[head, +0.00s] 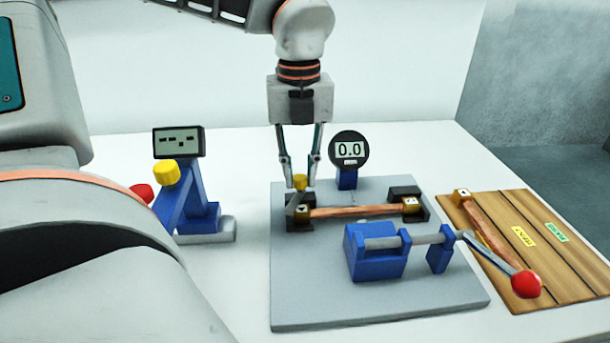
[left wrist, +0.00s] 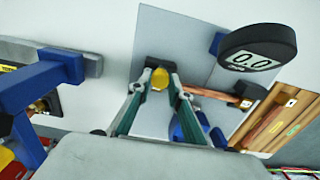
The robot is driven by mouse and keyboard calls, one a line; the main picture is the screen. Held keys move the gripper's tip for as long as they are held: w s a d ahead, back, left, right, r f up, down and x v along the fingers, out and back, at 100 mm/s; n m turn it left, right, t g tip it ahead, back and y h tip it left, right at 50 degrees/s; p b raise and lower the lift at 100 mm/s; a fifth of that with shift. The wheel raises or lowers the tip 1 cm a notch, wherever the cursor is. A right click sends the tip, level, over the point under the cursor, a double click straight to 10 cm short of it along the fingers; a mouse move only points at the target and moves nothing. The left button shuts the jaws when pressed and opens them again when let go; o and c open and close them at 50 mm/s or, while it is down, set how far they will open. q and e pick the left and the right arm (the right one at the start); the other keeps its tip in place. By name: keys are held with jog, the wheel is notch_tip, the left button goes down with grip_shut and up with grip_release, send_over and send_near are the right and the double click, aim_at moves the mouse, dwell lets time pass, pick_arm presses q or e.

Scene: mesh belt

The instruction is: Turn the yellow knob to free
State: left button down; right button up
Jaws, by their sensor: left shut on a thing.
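A yellow knob (head: 299,181) tops the dark block at the left end of a copper bar (head: 355,211) on the grey plate (head: 300,312). My left gripper (head: 299,186) comes down from above and is shut on this knob, one finger on each side. In the left wrist view the yellow knob (left wrist: 160,79) sits between the fingertips of my left gripper (left wrist: 158,76). The fingers partly hide the block below it. The knob's setting cannot be read. My right gripper is not in view.
A round gauge (head: 349,149) reading 0.0 stands close behind. A blue clamp (head: 375,255) with a red-ended lever (head: 526,284) is in front. A wooden tray (head: 575,285) holds another copper bar at right. A blue device (head: 190,212) with a display and another yellow knob stands left.

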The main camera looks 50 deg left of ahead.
pick_arm(q)
jog(key=m+b, duration=0.1)
jog(key=m, duration=0.3)
jog(key=shift+m, duration=0.3)
jog(key=m+b, duration=0.1)
jog(key=m, duration=0.2)
jog(key=shift+m, duration=0.4)
jog(key=m, duration=0.8)
jog(key=shift+r, duration=0.1)
jog(key=m, duration=1.1)
jog(key=shift+w+a, duration=0.1)
jog(key=shift+m+p, duration=0.4)
jog(key=shift+m, duration=1.5)
